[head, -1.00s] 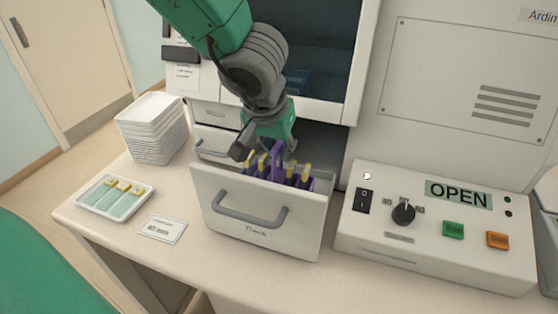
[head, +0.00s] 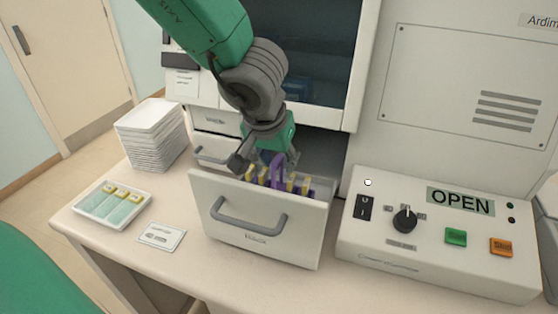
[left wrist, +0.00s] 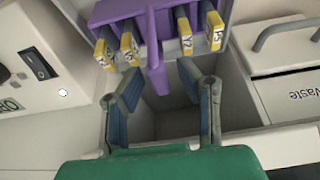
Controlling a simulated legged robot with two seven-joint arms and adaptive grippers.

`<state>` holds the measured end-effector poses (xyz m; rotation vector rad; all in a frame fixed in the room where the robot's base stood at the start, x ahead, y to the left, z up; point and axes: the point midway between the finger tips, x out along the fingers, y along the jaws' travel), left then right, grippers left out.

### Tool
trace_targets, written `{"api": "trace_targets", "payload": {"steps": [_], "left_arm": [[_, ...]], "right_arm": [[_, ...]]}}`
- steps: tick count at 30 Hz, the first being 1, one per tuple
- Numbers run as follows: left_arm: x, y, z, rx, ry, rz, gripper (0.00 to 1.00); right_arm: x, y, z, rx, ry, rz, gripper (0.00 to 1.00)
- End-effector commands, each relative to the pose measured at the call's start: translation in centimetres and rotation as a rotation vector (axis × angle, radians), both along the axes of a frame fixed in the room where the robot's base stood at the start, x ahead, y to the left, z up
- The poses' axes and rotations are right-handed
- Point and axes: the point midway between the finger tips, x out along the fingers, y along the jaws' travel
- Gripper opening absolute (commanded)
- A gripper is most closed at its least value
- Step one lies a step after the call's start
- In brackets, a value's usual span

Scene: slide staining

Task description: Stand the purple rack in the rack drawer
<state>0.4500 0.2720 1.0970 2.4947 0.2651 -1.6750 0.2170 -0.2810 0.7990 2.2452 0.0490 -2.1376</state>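The purple rack (head: 278,176) stands about upright inside the open rack drawer (head: 231,190), sunk low, with several yellow-tipped slides showing. Its base is hidden by the drawer front, so I cannot tell whether it rests on the floor. In the left wrist view the rack (left wrist: 152,20) is at the top with its handle (left wrist: 157,78) toward me. My left gripper (head: 266,160) is over the drawer. In the wrist view its fingers (left wrist: 158,72) are spread either side of the handle, with gaps. My right gripper is not in view.
The Waste drawer (left wrist: 285,93) is beside the rack drawer. A stack of white trays (head: 150,135), a slide tray (head: 88,215) and a card (head: 161,236) lie left. The control box (head: 430,262) with its OPEN display is close on the right.

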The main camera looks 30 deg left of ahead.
Motion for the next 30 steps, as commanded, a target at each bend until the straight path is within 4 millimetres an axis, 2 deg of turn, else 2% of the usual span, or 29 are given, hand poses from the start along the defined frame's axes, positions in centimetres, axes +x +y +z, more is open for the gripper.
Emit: {"api": "trace_targets", "payload": {"steps": [1, 9, 15, 21, 30], "left_arm": [[-0.3, -0.1, 1.2, -0.003, -0.003, 0.0, 0.31], [-2.4, -0.5, 6.7, -0.004, -0.004, -0.001, 0.31], [-3.6, -0.8, 9.6, -0.002, -0.002, -0.001, 0.31], [-4.1, -0.9, 10.6, -0.001, 0.001, 0.0, 0.31], [-4.2, -0.9, 10.6, -0.001, 0.001, 0.0, 0.31]], "right_arm": [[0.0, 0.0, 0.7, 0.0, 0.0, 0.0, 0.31], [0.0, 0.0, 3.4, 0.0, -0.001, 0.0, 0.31], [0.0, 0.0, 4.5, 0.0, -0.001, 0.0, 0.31], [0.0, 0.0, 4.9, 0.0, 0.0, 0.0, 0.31], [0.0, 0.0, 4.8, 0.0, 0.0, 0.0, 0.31]]}}
